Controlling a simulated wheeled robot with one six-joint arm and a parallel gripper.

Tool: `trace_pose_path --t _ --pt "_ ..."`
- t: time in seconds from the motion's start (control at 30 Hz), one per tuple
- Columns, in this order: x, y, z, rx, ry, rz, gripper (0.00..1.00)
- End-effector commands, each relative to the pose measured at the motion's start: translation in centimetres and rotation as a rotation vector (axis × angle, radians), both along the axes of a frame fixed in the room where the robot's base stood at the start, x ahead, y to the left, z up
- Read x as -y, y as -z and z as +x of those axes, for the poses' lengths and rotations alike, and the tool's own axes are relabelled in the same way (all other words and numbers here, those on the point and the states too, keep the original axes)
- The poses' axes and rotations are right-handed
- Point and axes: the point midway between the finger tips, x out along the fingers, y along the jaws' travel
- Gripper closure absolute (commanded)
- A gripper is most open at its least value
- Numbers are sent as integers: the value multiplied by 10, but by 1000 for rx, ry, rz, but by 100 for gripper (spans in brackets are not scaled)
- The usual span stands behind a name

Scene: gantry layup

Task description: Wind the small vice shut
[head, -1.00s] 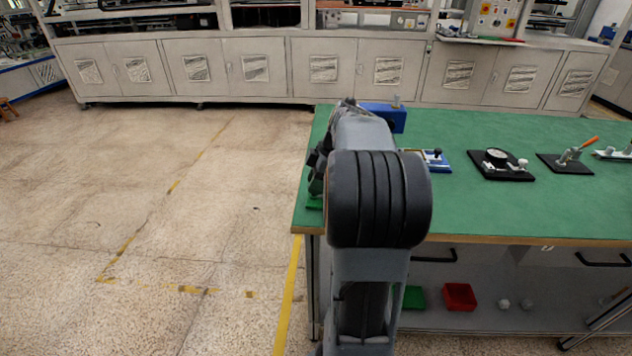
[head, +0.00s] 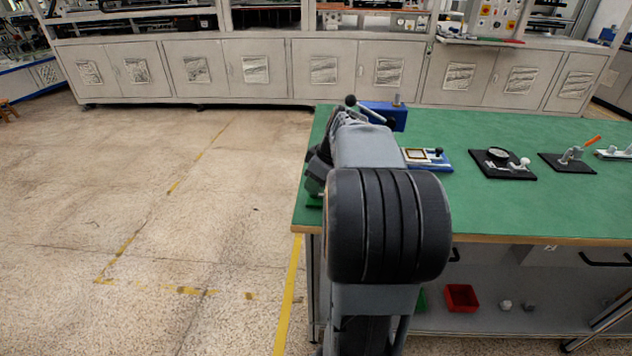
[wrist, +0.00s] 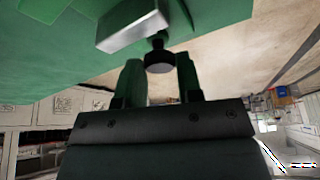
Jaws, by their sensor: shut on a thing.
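In the wrist view a silver metal block (wrist: 133,27) with a short stem and a round black knob (wrist: 159,63) appears to be part of the small vice. My gripper (wrist: 161,68) has one finger on each side of this knob and is shut on it. A bright green part (wrist: 42,9) shows beyond the block. In the head view my arm hides the gripper and most of the vice. Only a green edge (head: 314,202) shows at the table's left side, and I cannot tell whether it belongs to the vice.
A blue block (head: 398,118) stands behind my arm, with a grey lever ending in a black ball (head: 351,101) near it. Several small fixtures, including a dial on a black plate (head: 502,164), stand to the right on the green table (head: 470,210). The floor at left is clear.

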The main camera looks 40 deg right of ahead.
Motion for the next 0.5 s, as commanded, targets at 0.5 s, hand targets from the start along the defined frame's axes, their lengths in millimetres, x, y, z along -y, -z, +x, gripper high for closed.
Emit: trace_pose_path --t 0.5 --pt "0 0 0 0 37 -1 90"
